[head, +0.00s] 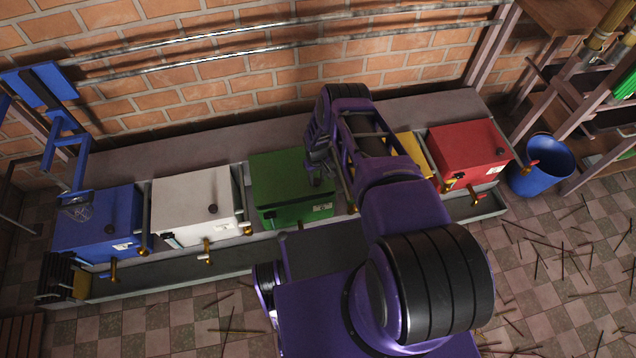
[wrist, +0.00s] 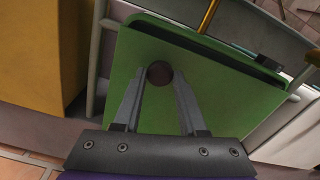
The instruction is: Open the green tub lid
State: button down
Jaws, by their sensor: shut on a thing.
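The green tub (head: 290,212) stands in the middle of the row of tubs. Its green lid (head: 276,172) looks flat and closed in the head view. In the wrist view the green lid (wrist: 190,75) fills the middle, with a dark round knob (wrist: 159,73) on it. My gripper (wrist: 160,80) is over the lid with its two fingers on either side of the knob, shut on it.
A white tub (head: 195,205) and a blue tub (head: 98,225) stand to the left. A yellow tub (head: 410,150), partly hidden by my arm, and a red tub (head: 468,150) stand to the right. Brass taps (head: 207,251) stick out in front. A brick wall is behind.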

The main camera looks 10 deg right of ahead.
jog(key=shift+w, duration=2.55)
jog(key=shift+c, duration=2.3)
grip_release()
jog(key=shift+w, duration=0.1)
notch_tip(320, 180, up, 17)
jog(key=p, duration=0.6)
jog(key=shift+r, duration=0.2)
jog(key=shift+c, duration=0.2)
